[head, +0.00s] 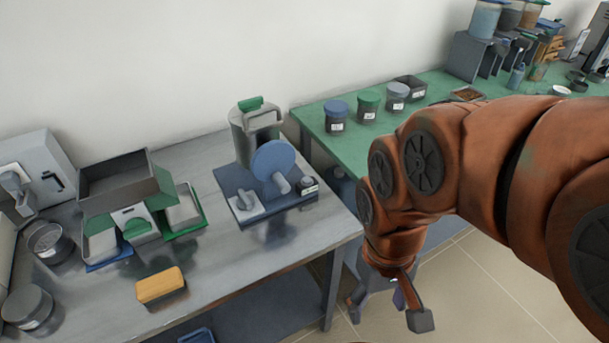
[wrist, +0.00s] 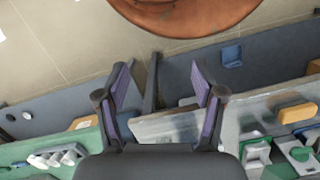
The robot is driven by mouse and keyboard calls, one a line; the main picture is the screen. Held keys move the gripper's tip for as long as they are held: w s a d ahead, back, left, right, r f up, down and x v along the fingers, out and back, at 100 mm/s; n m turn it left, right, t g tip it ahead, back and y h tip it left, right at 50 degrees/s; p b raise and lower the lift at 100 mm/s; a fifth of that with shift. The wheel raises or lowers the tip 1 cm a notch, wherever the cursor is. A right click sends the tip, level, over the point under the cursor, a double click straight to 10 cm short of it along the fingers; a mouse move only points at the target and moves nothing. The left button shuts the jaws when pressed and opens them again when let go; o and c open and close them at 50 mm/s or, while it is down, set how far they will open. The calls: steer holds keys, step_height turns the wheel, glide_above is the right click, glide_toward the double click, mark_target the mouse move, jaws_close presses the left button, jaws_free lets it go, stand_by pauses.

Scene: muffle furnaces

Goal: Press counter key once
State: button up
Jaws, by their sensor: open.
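A small pale box with a rounded green top part (head: 136,228) stands on the grey table between two trays; it looks like the counter with its key, but I cannot be sure. What may be the same box, with its green part (wrist: 300,154), shows at the lower right of the wrist view. My gripper (head: 388,306) hangs off the table's right end, over the floor, far from that box. In the wrist view my gripper (wrist: 160,82) has its two purple-lined fingers spread, with nothing between them.
On the grey table (head: 225,270) are a yellow sponge-like block (head: 161,285), an open grey bin (head: 113,180), and a blue stand (head: 270,205) with a round disc. A green table (head: 345,150) with lidded jars stands behind my arm.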

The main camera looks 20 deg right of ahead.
jaws_close()
stand_by(0.3)
stand_by(1.2)
